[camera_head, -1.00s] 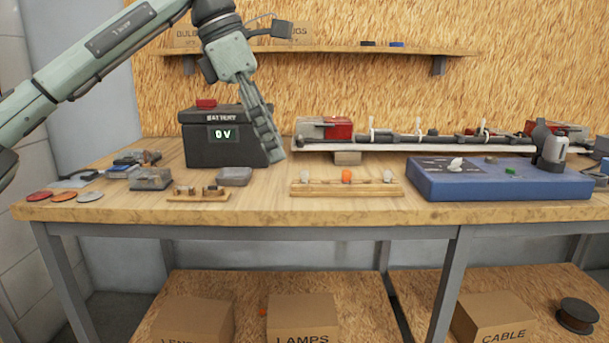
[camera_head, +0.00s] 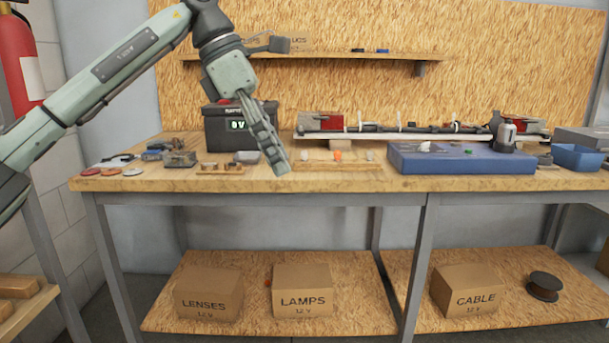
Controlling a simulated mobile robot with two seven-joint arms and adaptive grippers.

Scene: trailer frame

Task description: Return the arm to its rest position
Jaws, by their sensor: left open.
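My left arm (camera_head: 95,80) comes in from the left and reaches up, then bends down over the workbench (camera_head: 330,184). My left gripper (camera_head: 280,168) points down in front of the bench's back items, near the small wooden rack, and holds nothing that I can see. Its finger gap is hard to make out from this side. The black battery box (camera_head: 226,135) with a green "0V" display stands behind and left of the gripper, partly hidden by the arm. My right gripper is not in view.
A blue control box (camera_head: 450,160) lies right of the gripper, and a trailer light bar (camera_head: 400,136) lies behind it. Boxes marked lamps (camera_head: 302,290) and cable (camera_head: 465,290) stand on the lower shelf. A fire extinguisher (camera_head: 22,55) hangs at far left.

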